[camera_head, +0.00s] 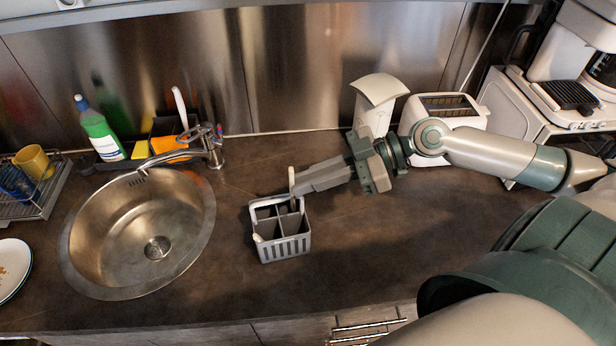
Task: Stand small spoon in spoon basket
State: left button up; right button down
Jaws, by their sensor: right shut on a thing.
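The grey spoon basket (285,246) stands on the dark counter to the right of the sink. It has several compartments and slotted sides. My right gripper (295,184) reaches in from the right, just above the basket's back edge. It is shut on a small pale upright piece, which looks like the small spoon (291,177). The spoon's lower end is at the back of the basket; I cannot tell how deep it sits or in which compartment. Another pale piece (257,238) shows at the basket's front left. My left gripper is not in view.
The round metal sink (85,245) and its faucet (213,150) are to the left. A green soap bottle (100,132) stands behind. A white toaster (445,112) and a coffee machine (575,70) are at the back right. The counter right of the basket is clear.

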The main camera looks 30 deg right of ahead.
jog(key=shift+f+b, duration=3.35)
jog(key=shift+f, duration=1.15)
jog(key=c, duration=1.7)
grip_release()
jog(key=shift+d, duration=0.15)
